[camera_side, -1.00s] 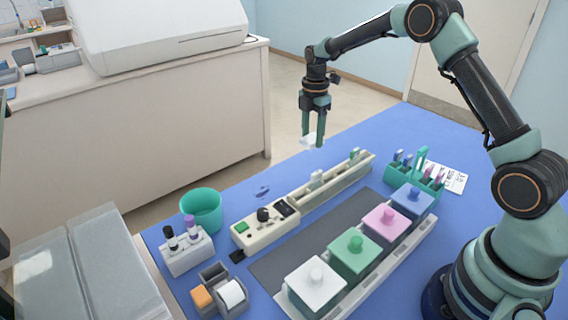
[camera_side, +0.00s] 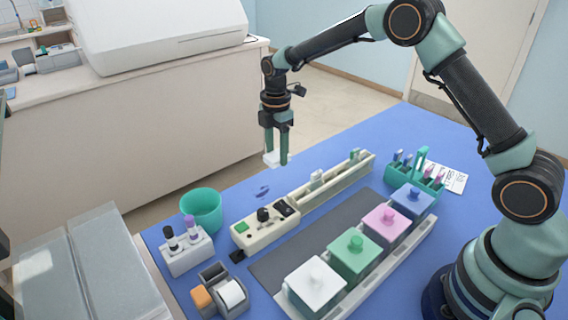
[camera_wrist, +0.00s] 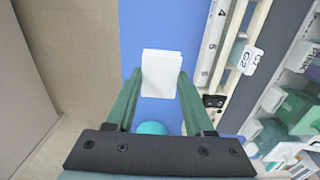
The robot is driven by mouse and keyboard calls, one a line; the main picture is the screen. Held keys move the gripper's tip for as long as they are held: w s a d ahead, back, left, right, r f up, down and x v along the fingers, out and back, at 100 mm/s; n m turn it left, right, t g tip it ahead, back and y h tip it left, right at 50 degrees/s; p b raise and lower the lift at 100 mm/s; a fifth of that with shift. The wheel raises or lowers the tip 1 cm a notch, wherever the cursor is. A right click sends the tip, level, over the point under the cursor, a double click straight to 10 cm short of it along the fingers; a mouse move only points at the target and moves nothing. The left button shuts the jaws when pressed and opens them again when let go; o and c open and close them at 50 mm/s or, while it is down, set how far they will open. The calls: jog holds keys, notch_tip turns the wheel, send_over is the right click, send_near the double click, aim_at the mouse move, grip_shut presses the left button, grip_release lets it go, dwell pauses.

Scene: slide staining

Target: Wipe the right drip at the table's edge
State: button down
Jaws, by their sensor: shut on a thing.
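A small dark blue drip (camera_side: 262,191) lies on the blue table mat near its far edge, between the teal cup and the long cream rack. My gripper (camera_side: 276,157) is shut on a white wiping pad (camera_side: 270,160) and holds it above the table, a little beyond and above the drip. In the wrist view the white pad (camera_wrist: 162,74) sits between the two green fingers, over the blue strip of table. No drip shows in the wrist view; the pad may hide it. I see only one drip mark clearly.
A teal cup (camera_side: 201,211) stands left of the drip. The cream rack with a control box (camera_side: 265,227) stands just in front of it. The far table edge drops to the floor.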

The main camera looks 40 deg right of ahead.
aim_at(276, 186)
jog(key=shift+a+f, duration=0.1)
jog(key=shift+a, duration=0.25)
jog(key=shift+f, duration=3.4)
jog(key=shift+a+f, duration=0.5)
jog(key=shift+a, duration=2.7)
jog(key=shift+d, duration=3.15)
jog(key=shift+s+a+f, duration=0.1)
jog(key=shift+a, duration=3.45)
jog(key=d, duration=0.7)
jog(key=shift+d, duration=0.15)
notch_tip(276, 186, up, 8)
jog(key=shift+f, duration=0.25)
jog(key=shift+r, duration=0.35)
